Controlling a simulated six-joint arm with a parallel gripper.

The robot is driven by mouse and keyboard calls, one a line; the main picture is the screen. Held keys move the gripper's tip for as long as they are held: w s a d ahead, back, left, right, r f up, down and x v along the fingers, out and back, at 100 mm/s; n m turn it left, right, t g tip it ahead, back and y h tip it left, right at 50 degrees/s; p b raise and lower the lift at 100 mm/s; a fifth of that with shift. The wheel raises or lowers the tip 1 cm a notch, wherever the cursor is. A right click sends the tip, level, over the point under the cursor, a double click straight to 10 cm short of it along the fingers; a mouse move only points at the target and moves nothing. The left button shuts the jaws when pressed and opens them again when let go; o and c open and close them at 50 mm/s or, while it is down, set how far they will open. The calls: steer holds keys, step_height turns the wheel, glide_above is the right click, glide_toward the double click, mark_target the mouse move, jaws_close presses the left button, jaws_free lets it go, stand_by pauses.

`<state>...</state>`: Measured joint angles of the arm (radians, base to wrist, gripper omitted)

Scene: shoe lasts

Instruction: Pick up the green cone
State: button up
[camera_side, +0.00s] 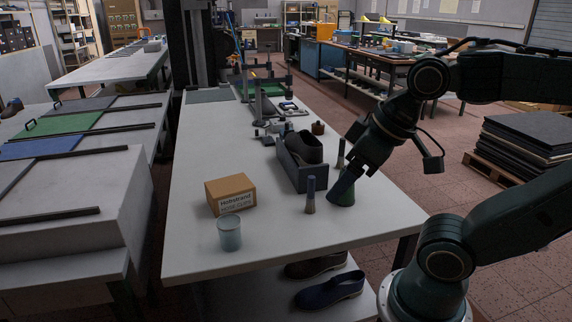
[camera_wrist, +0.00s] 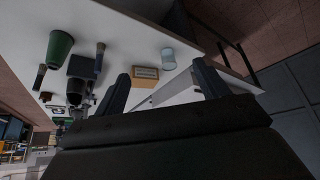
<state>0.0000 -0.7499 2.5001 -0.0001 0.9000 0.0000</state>
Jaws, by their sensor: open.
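The green cone (camera_side: 342,198) stands on the white table near its right edge, wide end down, in the side view. In the wrist view the cone (camera_wrist: 60,46) is at the upper left, outside the space between the fingers. My gripper (camera_side: 350,178) is low at the table's right side, and a finger overlaps the upper part of the cone in the side view. Whether they touch cannot be told. The wrist view shows both fingers of my gripper (camera_wrist: 161,72) spread apart with nothing held between them.
A slim dark-handled brush (camera_side: 310,195) stands just left of the cone, and another (camera_side: 340,153) stands behind. A dark holder with a shoe (camera_side: 303,168), a cardboard box (camera_side: 231,194) and a pale cup (camera_side: 229,234) are further left. The table's front right is clear.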

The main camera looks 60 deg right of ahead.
steer(key=w+d+f+n+g, duration=0.15)
steer(key=w+d+n, duration=0.4)
steer(key=d, duration=0.55)
steer(key=w+d+n+g, duration=0.3)
steer(key=w+d+n, duration=0.3)
steer(key=d, duration=0.6)
steer(key=s+d+f+n+g, duration=0.1)
steer(key=d+f+n, duration=0.1)
steer(key=d, duration=0.3)
steer(key=s+d+f+n, duration=0.1)
steer(key=d+f+n, duration=0.2)
steer(key=d, duration=0.1)
step_height(320, 180, down, 8)
steer(key=shift+s+f, duration=0.1)
steer(key=shift+f, duration=0.05)
